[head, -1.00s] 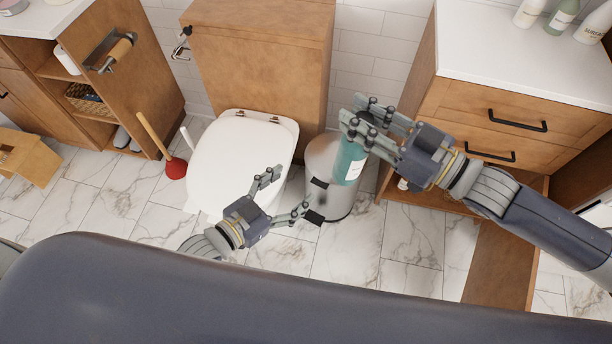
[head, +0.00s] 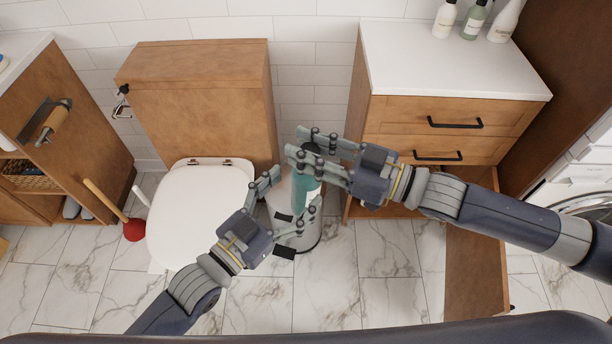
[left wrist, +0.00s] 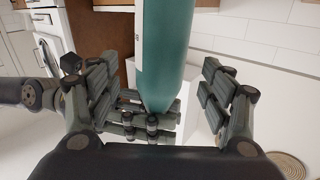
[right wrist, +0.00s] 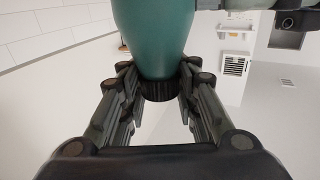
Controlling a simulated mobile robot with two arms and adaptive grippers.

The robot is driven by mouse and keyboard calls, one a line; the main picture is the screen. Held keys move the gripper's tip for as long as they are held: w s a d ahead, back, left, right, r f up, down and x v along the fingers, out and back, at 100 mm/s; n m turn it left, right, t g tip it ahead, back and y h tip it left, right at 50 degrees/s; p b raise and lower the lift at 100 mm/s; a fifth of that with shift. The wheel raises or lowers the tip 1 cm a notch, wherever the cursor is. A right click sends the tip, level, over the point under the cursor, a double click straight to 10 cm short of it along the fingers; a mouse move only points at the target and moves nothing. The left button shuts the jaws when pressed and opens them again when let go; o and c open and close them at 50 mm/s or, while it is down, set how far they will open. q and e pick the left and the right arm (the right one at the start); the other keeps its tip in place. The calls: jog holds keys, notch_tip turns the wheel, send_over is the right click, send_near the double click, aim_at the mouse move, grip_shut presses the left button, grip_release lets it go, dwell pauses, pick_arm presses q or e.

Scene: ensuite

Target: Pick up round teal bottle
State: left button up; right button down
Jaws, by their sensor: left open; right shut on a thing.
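The round teal bottle (head: 305,190) hangs upright above the bin in the head view, with a white label on its side. My right gripper (head: 310,148) is shut on its top end; the right wrist view shows the bottle's dark cap (right wrist: 158,90) between the fingers. My left gripper (head: 287,203) is open, lower down at the bottle. In the left wrist view the teal body (left wrist: 167,50) shows between its spread fingers, with a gap on each side. The bottle's lower end is partly hidden by the left fingers in the head view.
A metal bin (head: 312,240) stands on the floor below the grippers. The white toilet (head: 200,215) is to the left, a wooden cabinet (head: 410,120) to the right. Several bottles stand on its white top (head: 450,65). A red plunger (head: 133,229) is by the toilet.

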aim_at(308, 177)
pick_arm(q)
jog(key=x, duration=0.5)
pick_arm(e)
jog(key=shift+r, duration=0.1)
pick_arm(q)
jog(key=c, duration=1.6)
jog(key=shift+o, duration=0.2)
jog(key=shift+r, duration=0.1)
pick_arm(e)
jog(key=c, duration=1.1)
grip_release()
